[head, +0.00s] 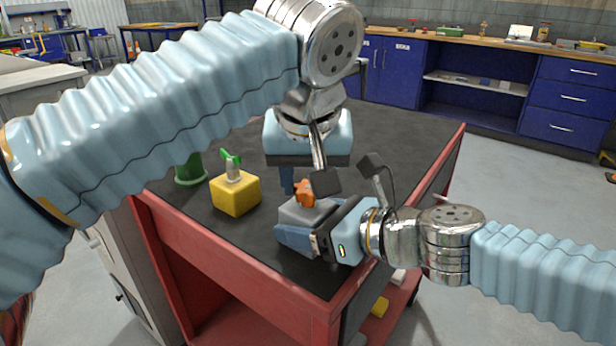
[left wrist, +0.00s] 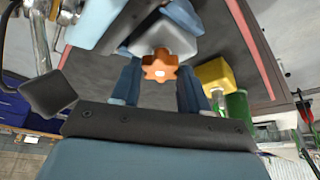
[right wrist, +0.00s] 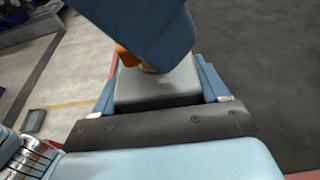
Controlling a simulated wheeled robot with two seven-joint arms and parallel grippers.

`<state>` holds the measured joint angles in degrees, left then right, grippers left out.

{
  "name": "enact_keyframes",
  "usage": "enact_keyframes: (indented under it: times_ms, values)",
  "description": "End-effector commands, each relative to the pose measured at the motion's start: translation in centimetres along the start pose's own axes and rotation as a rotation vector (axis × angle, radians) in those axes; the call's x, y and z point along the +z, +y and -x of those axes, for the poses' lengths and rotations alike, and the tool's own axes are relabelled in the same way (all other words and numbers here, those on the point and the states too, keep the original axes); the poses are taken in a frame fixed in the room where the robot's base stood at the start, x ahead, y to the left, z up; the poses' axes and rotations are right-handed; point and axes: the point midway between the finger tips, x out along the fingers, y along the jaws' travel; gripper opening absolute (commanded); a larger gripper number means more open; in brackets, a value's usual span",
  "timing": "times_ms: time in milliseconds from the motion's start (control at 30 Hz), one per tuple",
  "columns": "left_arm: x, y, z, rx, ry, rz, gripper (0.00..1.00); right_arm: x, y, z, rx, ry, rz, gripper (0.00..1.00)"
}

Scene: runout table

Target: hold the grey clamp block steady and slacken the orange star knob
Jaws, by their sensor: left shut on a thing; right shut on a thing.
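The grey clamp block (head: 296,213) sits on the dark table top near its front right corner, with the orange star knob (head: 304,196) on top. My right gripper (head: 310,226) reaches in from the right and is shut on the block. In the right wrist view its fingers lie along two opposite sides of the block (right wrist: 155,88). My left gripper (head: 298,190) comes down from above and is shut on the knob, which shows between its fingers in the left wrist view (left wrist: 159,67). In the right wrist view a blue finger hides most of the knob (right wrist: 127,56).
A yellow block (head: 236,195) with a green-winged knob (head: 231,160) stands left of the clamp block. A green cylinder (head: 190,172) stands behind it, partly hidden by my left arm. The table's red edge (head: 230,260) is close in front. Blue cabinets (head: 400,75) line the back.

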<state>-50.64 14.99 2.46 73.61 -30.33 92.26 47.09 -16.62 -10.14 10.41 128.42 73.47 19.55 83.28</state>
Motion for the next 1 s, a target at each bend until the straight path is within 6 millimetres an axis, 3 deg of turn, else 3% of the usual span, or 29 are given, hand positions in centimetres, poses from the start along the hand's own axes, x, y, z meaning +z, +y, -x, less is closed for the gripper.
enact_keyframes:
  times_ms: [167,200,333,667,1000]
  values:
    - [0.1,0.1,0.0,0.002,-0.002,-0.004,0.14,0.0,-0.1,0.0,-0.002,-0.001,-0.002,0.19]
    - [0.1,0.1,0.0,0.003,-0.002,-0.004,0.49,0.0,-0.1,0.0,-0.002,-0.001,-0.002,0.19]
    - [0.1,0.1,0.0,0.002,-0.001,-0.003,0.69,0.0,-0.1,0.0,-0.002,-0.001,-0.001,0.19]
    - [0.0,0.1,0.3,0.002,0.0,-0.003,0.71,0.0,0.0,0.0,-0.001,-0.001,-0.001,0.19]
    - [0.0,0.2,5.7,0.005,0.001,-0.002,0.71,0.0,0.0,0.0,0.0,-0.001,-0.001,0.19]
